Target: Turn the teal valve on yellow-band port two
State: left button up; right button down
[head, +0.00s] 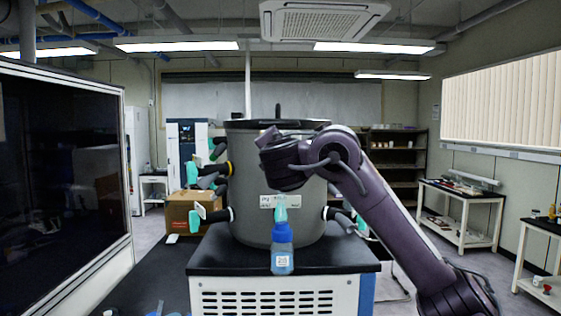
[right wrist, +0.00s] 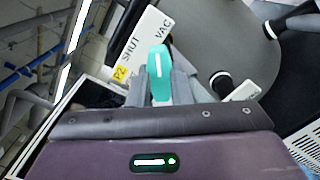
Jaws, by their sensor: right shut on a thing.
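The teal valve (right wrist: 159,72) is in the right wrist view, its handle between the two grey fingers of my right gripper (right wrist: 160,84), which is shut on it. A white plate (right wrist: 148,40) reading SHUT and VAC, with a yellow P2 tag (right wrist: 119,74), lies just beyond the handle. A yellow-banded port (head: 229,169) also shows at the drum's left. My left gripper is not in view.
A blue-capped bottle (head: 282,258) stands upright at the drum's front, below a teal handle (head: 280,203). Other teal-handled ports stick out at both sides of the drum. A dark-fronted cabinet (head: 60,170) fills the left. Shelves (head: 395,160) and side tables stand at right.

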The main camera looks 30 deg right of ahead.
jog(key=shift+m+b, duration=0.4)
jog(key=shift+m, duration=0.4)
jog(key=shift+r, duration=0.1)
jog(key=c, duration=1.3)
grip_release()
jog(key=shift+s+a+b, duration=0.3)
jog(key=shift+s+a, duration=0.05)
jog(key=b+v, duration=0.3)
jog(key=v, duration=0.4)
jog(key=shift+d+b, duration=0.15)
jog(key=shift+b, duration=0.2)
